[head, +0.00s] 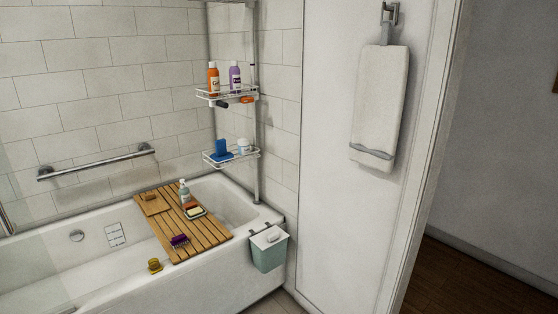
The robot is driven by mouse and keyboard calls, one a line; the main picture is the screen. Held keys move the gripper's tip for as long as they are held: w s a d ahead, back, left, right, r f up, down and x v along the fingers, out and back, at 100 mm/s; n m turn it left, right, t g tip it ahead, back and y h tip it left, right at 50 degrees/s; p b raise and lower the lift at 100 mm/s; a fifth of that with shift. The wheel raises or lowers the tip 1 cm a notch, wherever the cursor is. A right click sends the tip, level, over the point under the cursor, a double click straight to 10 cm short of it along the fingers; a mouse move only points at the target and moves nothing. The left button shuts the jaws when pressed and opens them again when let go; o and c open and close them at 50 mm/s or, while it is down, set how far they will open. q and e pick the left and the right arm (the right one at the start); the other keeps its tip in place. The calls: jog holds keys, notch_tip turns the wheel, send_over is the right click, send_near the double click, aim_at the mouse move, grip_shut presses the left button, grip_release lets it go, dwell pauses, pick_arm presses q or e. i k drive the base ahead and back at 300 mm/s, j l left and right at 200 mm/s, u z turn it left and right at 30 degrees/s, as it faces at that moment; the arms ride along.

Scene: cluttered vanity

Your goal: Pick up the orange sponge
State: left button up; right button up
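A small orange item (247,100), which may be the orange sponge, shows at the right of the upper wire shelf, low against its front edge. It is too small to be sure what it is. A flat brownish-orange block (152,204) lies at the far left end of the wooden bath tray; I cannot tell whether it is a sponge. Neither of my grippers is in view.
The wooden tray (201,241) spans the bathtub (105,280) and holds a pump bottle (184,192), a soap dish (195,212) and a purple brush (180,241). Bottles stand on the upper shelf (205,95). A green bin (268,254) hangs on the tub's outer side. A towel (380,105) hangs at right.

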aim_at(190, 205)
jog(key=i+u, duration=0.1)
jog(key=i, duration=0.5)
jog(key=i+l+u, duration=0.1)
jog(key=i, duration=0.5)
jog(key=i+l+u, duration=0.1)
jog(key=i, duration=0.55)
jog(key=i+l+u, duration=0.15)
jog(key=i, duration=0.45)
jog(key=l, duration=0.1)
